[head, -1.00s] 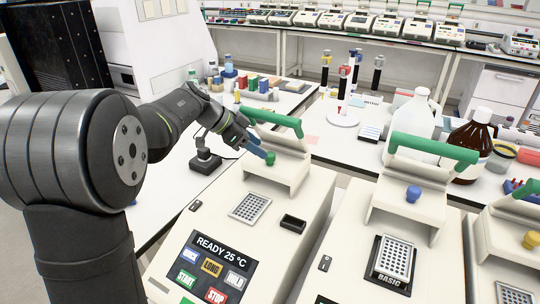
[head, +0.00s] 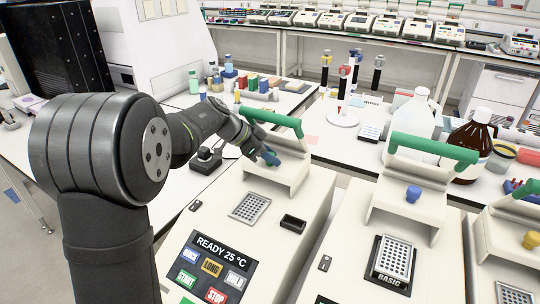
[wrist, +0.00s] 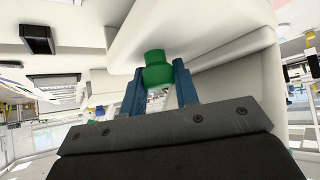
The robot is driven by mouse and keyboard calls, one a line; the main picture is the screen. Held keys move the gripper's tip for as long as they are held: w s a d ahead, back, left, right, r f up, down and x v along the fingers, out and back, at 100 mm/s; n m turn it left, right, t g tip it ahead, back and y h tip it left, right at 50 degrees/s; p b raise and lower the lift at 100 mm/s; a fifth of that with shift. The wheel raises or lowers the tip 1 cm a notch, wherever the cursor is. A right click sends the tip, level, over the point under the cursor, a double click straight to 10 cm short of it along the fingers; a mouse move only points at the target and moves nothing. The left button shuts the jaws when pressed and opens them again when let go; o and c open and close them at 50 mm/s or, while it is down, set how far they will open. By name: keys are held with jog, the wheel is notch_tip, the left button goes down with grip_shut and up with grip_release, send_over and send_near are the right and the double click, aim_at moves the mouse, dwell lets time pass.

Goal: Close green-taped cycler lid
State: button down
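The left cycler (head: 235,240) has its lid (head: 283,172) raised, with a green handle bar (head: 272,121) across the top. A green knob (wrist: 157,67) on the lid's inner face shows in the wrist view; in the head view my fingers mostly hide it. My gripper (head: 268,157) is at the lid's inner face. In the wrist view my blue fingers (wrist: 160,72) stand apart on either side of the knob. A gap shows on the right, and the left finger is very near the knob; I cannot tell if it touches. No green tape is distinguishable.
The middle cycler (head: 365,250), with a blue knob (head: 413,194), and the right cycler (head: 480,245), with a yellow knob (head: 530,240), also have raised lids. A sample block (head: 250,208) and a black latch recess (head: 293,223) lie below the left lid. Bottles stand behind.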

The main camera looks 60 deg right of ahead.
jog(key=a, duration=1.5)
jog(key=shift+a, duration=0.15)
jog(key=c, duration=1.1)
grip_release()
jog(key=shift+a, duration=0.2)
jog(key=shift+d, duration=0.1)
jog(key=v, duration=1.7)
jog(key=shift+r, duration=0.2)
jog(key=shift+w, duration=0.1)
